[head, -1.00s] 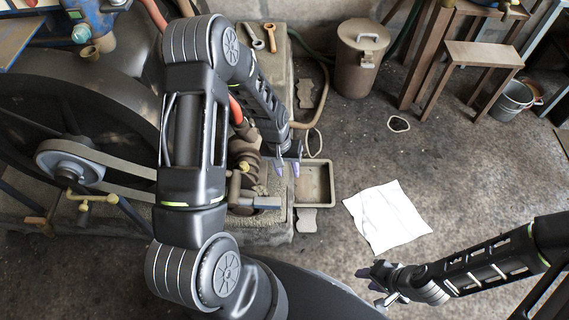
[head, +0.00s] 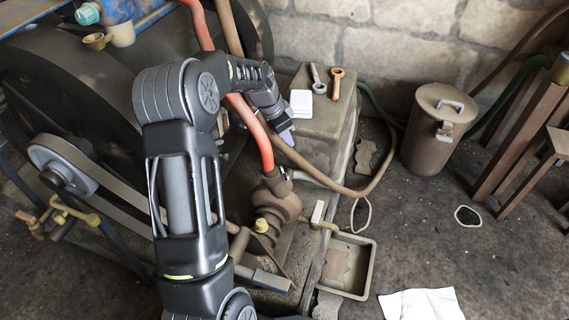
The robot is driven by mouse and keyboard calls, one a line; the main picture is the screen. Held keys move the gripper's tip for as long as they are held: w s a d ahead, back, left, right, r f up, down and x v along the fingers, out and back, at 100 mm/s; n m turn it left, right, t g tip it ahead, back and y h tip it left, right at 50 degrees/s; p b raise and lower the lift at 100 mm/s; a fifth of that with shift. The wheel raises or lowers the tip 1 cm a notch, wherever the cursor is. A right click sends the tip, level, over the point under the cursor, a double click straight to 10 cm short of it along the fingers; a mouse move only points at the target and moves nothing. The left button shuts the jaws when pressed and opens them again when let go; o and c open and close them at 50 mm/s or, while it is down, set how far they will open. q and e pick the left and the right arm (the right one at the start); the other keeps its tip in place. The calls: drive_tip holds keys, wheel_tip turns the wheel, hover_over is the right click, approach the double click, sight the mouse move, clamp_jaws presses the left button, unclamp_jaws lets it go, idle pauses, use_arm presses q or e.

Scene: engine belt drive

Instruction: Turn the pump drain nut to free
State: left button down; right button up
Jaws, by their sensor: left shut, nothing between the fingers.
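The brown pump (head: 278,205) stands on the stone block's near end, with a red hose rising from its top. A small yellow nut (head: 261,225) sits low on the pump's front. A brass spout with a pale lever (head: 319,213) sticks out on its right; I cannot tell for certain which fitting is the drain nut. My left gripper (head: 287,137) is shut and empty, above and behind the pump, beside the red hose and apart from the nut. My right gripper is out of view.
A metal tray (head: 366,270) lies on the floor below the spout. A white box (head: 301,102) and two wrenches (head: 336,83) lie on the block (head: 330,125). A lidded can (head: 436,130) stands right. Hoses loop beside the block. Floor between tray and can is mostly clear.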

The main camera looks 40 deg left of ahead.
sight(284, 174)
use_arm(q)
drive_tip(key=b+x, duration=0.4)
drive_tip(key=x, duration=0.6)
drive_tip(key=shift+d+f, duration=0.1)
drive_tip(key=s, duration=0.1)
drive_tip(key=s+a+b, duration=0.1)
drive_tip(key=s, duration=0.1)
drive_tip(key=shift+s+a, duration=0.15)
drive_tip(key=shift+a, duration=0.2)
drive_tip(key=shift+s, duration=0.15)
